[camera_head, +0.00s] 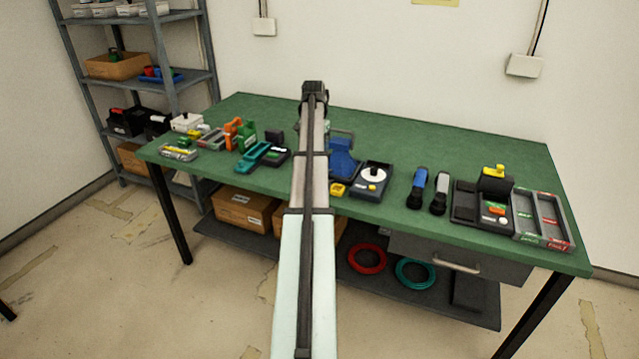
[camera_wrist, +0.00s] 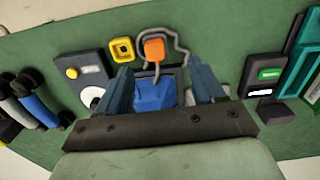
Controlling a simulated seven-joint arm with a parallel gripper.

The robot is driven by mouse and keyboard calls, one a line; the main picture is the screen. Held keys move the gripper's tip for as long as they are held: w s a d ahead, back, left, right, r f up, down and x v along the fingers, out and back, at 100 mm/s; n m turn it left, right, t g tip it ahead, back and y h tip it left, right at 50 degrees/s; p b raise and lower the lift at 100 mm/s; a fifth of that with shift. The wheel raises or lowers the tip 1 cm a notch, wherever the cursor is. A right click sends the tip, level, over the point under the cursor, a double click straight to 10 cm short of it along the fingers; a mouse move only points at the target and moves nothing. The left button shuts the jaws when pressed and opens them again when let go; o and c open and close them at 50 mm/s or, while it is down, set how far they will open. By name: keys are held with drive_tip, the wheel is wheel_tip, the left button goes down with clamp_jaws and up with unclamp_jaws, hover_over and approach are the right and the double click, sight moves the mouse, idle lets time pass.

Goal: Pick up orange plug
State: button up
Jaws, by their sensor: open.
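In the wrist view the orange plug (camera_wrist: 154,49) lies on the green table, with a thin grey cable looping around and past it. It lies just beyond a blue device (camera_wrist: 155,95). My gripper (camera_wrist: 160,72) is open and empty over the blue device, one finger on each side of it. The plug appears between and ahead of the fingertips, apart from them. In the head view my arm covers the plug and my fingers. The blue device (camera_head: 343,162) shows just right of the arm there.
A yellow square piece (camera_wrist: 122,49) lies close to the plug, also seen in the head view (camera_head: 338,189). Teal and black items (camera_head: 255,153) are left of my arm. The green table's (camera_head: 420,150) back is clear.

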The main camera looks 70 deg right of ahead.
drive_tip(key=f, duration=0.2)
drive_tip(key=s+d+f, duration=0.1)
drive_tip(key=f, duration=0.1)
drive_tip(key=s+f, duration=0.1)
drive_tip(key=f, duration=0.1)
drive_tip(key=shift+d, duration=0.2)
drive_tip(key=shift+w+d+f, duration=0.1)
drive_tip(key=shift+w+f, duration=0.1)
drive_tip(key=shift+f, duration=1.15)
drive_tip(key=shift+w+d+f, duration=0.1)
drive_tip(key=shift+w+f, duration=0.1)
drive_tip(key=shift+f, duration=1.15)
drive_tip(key=c, duration=1.1)
